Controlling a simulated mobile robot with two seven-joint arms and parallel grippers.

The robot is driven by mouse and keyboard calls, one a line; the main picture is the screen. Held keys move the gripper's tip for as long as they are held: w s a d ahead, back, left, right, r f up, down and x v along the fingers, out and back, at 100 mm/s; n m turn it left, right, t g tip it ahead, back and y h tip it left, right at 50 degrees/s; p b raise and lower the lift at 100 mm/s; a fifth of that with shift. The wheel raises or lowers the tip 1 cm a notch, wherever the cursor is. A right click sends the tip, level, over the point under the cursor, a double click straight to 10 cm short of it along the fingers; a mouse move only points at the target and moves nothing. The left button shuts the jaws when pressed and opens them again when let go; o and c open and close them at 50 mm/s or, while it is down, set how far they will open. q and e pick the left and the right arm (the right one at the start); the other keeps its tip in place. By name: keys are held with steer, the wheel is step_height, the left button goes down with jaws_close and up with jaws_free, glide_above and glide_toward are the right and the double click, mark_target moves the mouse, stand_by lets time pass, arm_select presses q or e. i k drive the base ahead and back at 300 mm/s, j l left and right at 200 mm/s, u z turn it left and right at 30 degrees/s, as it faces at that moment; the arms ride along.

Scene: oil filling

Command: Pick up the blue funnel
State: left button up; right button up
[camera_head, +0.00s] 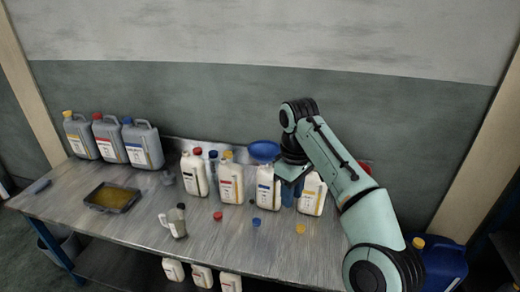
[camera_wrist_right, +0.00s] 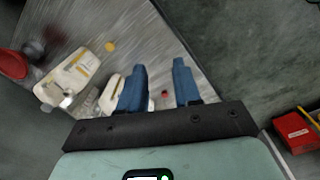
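The blue funnel (camera_head: 264,151) shows in the head view at the back of the table, its wide mouth up. It appears above or just behind a white bottle (camera_head: 264,185); I cannot tell what supports it, and its lower part is hidden. My right gripper (camera_head: 291,190) is just right of and below the funnel in the head view, pointing down, apart from it. In the right wrist view, its two blue fingers (camera_wrist_right: 159,85) are spread with nothing held between them. I cannot make out the blue funnel in that view. My left gripper is not in view.
White bottles (camera_head: 230,183) stand in a row near the right gripper. Grey jugs (camera_head: 143,148), a brown tray (camera_head: 111,198) and a measuring jug (camera_head: 178,224) are to the left. Loose caps (camera_head: 217,216) lie in front. The right wrist view shows a red box (camera_wrist_right: 296,131).

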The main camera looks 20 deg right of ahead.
mark_target(264, 152)
steer(key=i, duration=1.25)
